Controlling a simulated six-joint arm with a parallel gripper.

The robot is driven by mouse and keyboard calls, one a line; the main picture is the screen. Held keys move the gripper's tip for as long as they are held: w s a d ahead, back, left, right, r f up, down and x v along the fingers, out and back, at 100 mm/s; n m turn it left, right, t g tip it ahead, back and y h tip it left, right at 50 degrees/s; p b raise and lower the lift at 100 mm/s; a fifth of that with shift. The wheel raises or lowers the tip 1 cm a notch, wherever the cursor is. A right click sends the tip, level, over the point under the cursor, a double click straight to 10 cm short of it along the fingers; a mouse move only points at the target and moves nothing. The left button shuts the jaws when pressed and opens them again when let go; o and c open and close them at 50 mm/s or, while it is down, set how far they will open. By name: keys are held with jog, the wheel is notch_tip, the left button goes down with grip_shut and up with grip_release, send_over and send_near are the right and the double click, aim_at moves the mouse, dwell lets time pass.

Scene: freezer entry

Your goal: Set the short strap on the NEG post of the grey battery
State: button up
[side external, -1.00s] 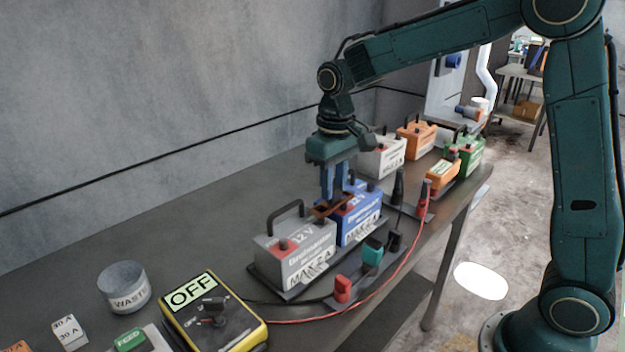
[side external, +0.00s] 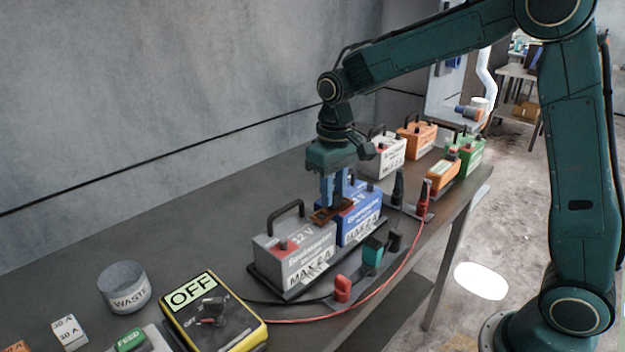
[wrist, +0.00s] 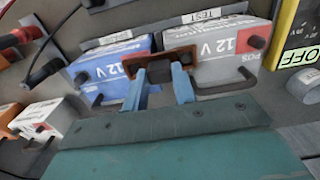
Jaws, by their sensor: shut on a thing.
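The grey battery (side external: 290,265) stands on a dark tray beside the blue battery (side external: 362,215). In the wrist view the grey battery (wrist: 222,50) is on the right, with a red cap marked POS at its far right end, and the blue battery (wrist: 108,70) is on the left. My gripper (side external: 334,203) is shut on the brown short strap (side external: 325,216). The strap (wrist: 160,60) lies across the gap between the batteries, over the grey battery's end nearest the blue one. My fingers and the strap hide the NEG post, so I cannot tell whether the strap touches it.
A yellow meter marked OFF (side external: 212,312) and a waste cup (side external: 124,287) stand at the left. Red and teal clamps (side external: 342,289) sit in front of the batteries. A white battery (side external: 381,157) stands behind.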

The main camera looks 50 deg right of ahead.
aim_at(334, 193)
jog(key=shift+f, duration=0.5)
jog(key=o, duration=1.1)
jog(key=shift+r, duration=0.1)
notch_tip(334, 193, up, 14)
dwell(0.6)
